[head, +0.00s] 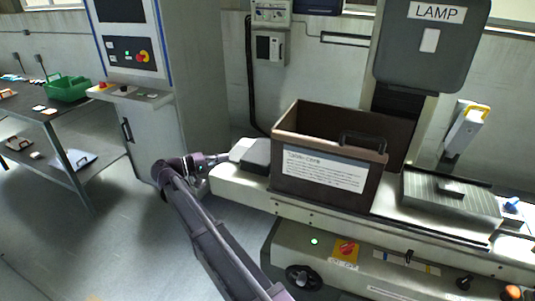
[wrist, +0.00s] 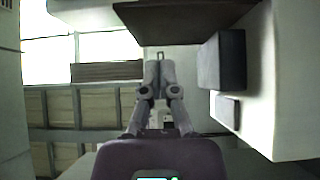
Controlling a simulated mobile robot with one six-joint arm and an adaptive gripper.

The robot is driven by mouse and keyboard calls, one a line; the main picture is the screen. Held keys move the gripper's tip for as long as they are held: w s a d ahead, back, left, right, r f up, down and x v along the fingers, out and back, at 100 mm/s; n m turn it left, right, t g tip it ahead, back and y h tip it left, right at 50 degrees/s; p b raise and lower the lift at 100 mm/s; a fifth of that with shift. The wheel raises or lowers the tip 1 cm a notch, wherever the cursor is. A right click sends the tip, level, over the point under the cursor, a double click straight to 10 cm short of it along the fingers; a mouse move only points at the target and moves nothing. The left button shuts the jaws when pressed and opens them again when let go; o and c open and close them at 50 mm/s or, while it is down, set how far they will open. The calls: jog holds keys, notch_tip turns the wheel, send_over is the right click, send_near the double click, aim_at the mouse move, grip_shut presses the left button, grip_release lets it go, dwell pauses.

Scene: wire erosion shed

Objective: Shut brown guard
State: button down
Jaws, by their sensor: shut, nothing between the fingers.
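The brown guard (head: 325,165) stands on the machine bed in the middle of the head view, like a box with an open top. Its front wall carries a white label (head: 323,170) and a dark handle (head: 363,143) at the upper right. My gripper (head: 224,157) is left of the guard, near the bed's left end, apart from the handle. In the wrist view my gripper (wrist: 158,62) has its fingers together and holds nothing. A dark brown panel (wrist: 185,22) beyond the fingertips may be part of the guard; I cannot tell for sure.
A grey block (head: 252,151) sits on the bed between my gripper and the guard. A control cabinet (head: 185,70) stands behind at left. The lamp head (head: 432,45) hangs above right of the guard. A ribbed plate (head: 450,195) lies to its right. Floor at lower left is clear.

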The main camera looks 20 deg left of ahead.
jog(key=shift+w, duration=0.15)
jog(key=s+d+x, duration=0.2)
jog(key=x, duration=1.1)
dwell(0.4)
jog(key=shift+s, duration=0.15)
